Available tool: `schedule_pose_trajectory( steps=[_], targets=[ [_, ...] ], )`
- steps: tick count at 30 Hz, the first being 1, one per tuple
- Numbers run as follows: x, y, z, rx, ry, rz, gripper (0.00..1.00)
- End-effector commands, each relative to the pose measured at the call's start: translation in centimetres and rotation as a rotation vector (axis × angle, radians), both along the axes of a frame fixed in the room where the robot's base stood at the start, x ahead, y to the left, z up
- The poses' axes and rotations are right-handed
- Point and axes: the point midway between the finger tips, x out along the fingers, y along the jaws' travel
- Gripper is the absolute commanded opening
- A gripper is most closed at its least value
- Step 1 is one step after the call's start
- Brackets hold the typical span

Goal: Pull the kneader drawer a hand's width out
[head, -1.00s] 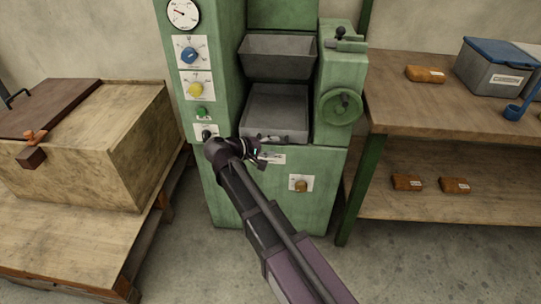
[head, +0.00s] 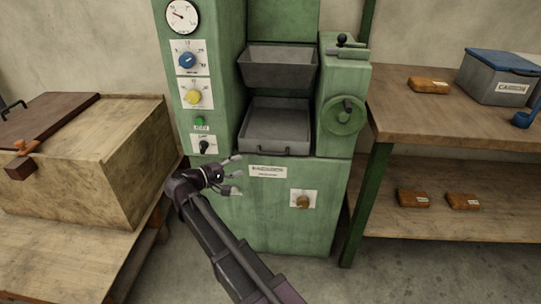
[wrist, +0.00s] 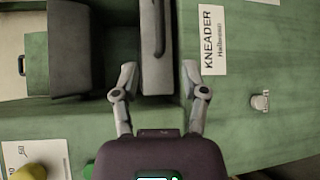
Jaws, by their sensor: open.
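The kneader drawer (head: 271,132) is a grey metal tray in the lower opening of the green machine, with a bar handle (head: 273,151) along its front. A white label reading KNEADER (head: 268,171) is below it. My gripper (head: 238,174) is open and empty, left of and below the handle, in front of the machine's green face. In the wrist view, my gripper's two fingers (wrist: 158,80) are spread apart. The drawer (wrist: 151,75) and its handle (wrist: 158,28) lie beyond them, and the label (wrist: 212,40) is to the right.
A grey hopper (head: 278,67) is above the drawer. A handwheel (head: 343,115) is to its right, and a panel with a black switch (head: 204,147) to its left. A brown knob (head: 303,202) is lower down. A wooden chest (head: 130,150) and a shelf table (head: 430,128) flank the machine.

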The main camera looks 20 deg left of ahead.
Motion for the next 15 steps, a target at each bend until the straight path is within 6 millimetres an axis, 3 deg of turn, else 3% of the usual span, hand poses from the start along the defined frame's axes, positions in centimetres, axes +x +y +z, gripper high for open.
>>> schedule_pose_trajectory(
  steps=[8, 15],
  targets=[
    [1.2, -0.8, -0.3, 0.0, 0.001, -0.002, 0.57],
    [3.8, -2.4, -0.7, 0.001, 0.0, -0.003, 0.57]
  ],
)
